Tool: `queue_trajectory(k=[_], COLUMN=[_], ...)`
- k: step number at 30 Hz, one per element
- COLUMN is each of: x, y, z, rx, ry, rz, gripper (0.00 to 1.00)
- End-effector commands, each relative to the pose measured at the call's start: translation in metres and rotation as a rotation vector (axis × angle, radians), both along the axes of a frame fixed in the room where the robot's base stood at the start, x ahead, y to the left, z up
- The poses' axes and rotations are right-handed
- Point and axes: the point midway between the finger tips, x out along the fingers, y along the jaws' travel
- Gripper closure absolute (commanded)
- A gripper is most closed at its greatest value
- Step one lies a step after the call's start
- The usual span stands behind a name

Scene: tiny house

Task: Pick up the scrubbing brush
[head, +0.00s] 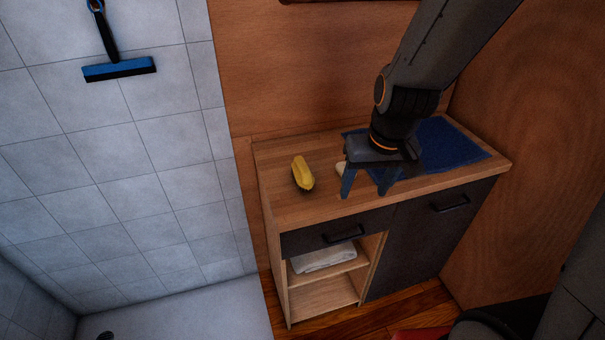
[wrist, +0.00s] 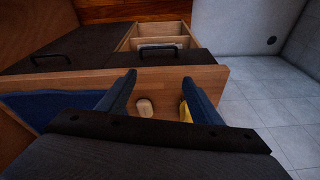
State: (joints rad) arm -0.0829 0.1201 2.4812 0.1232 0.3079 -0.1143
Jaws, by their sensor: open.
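A yellow oblong thing (head: 303,173), which looks like the scrubbing brush, lies on the wooden cabinet top (head: 282,205) left of my gripper. In the wrist view the yellow thing (wrist: 185,112) is partly hidden by the right finger. My gripper (head: 367,186) points down over the cabinet top, open and apart from the yellow thing. A small pale rounded thing (head: 340,168) sits just left of the gripper, partly hidden. In the wrist view this pale thing (wrist: 145,107) shows between the fingers (wrist: 159,82); I cannot tell what it is.
A blue cloth (head: 450,146) lies on the right part of the top, partly behind my arm. The cabinet has dark fronts with handles (head: 345,234) and an open shelf with a folded white towel (head: 323,257). A blue squeegee (head: 119,69) hangs on the tiled wall.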

Motion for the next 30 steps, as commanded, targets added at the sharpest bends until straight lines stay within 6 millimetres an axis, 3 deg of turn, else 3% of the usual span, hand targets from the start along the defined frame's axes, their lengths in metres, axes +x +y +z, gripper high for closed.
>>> queue_trajectory(k=[3, 6, 11, 30], x=[0.053, 0.089, 0.122, 0.149], y=[0.047, 0.082, 0.117, 0.127], z=[-0.005, -0.009, -0.013, -0.050], rx=[0.023, 0.026, 0.021, 0.017], ry=[-0.103, -0.185, -0.269, -0.289], rz=[0.082, 0.133, 0.178, 0.185], gripper=[0.41, 0.41, 0.41, 0.41])
